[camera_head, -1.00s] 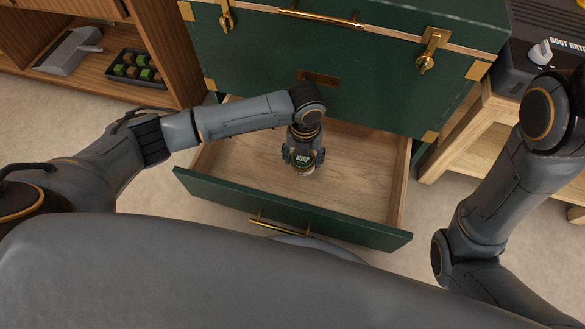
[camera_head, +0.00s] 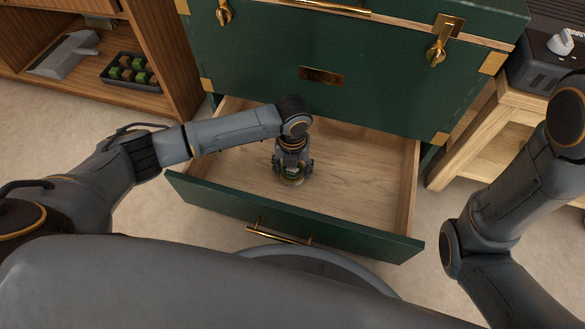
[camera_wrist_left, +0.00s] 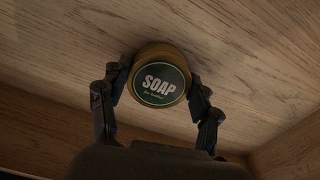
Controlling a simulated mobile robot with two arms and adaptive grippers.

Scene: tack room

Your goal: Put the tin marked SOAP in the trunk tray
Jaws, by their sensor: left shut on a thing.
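The soap tin (camera_wrist_left: 160,84) is round with a dark green lid reading SOAP and a brass-coloured rim. My left gripper (camera_wrist_left: 158,98) is shut on it, one finger on each side. In the head view the left gripper (camera_head: 292,172) points down inside the open drawer of the green trunk, with the tin (camera_head: 291,179) mostly hidden between its fingers. The drawer, the trunk tray (camera_head: 350,165), has a bare wooden floor and a green front. I cannot tell whether the tin touches the floor. My right gripper is out of view.
The green trunk (camera_head: 390,85) stands behind the drawer. A wooden bench (camera_head: 470,150) with a dark boot dryer (camera_head: 545,75) is at right. A shelf at left holds a black tray (camera_head: 130,82) of small blocks and a grey scoop (camera_head: 65,55). The drawer's right side is clear.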

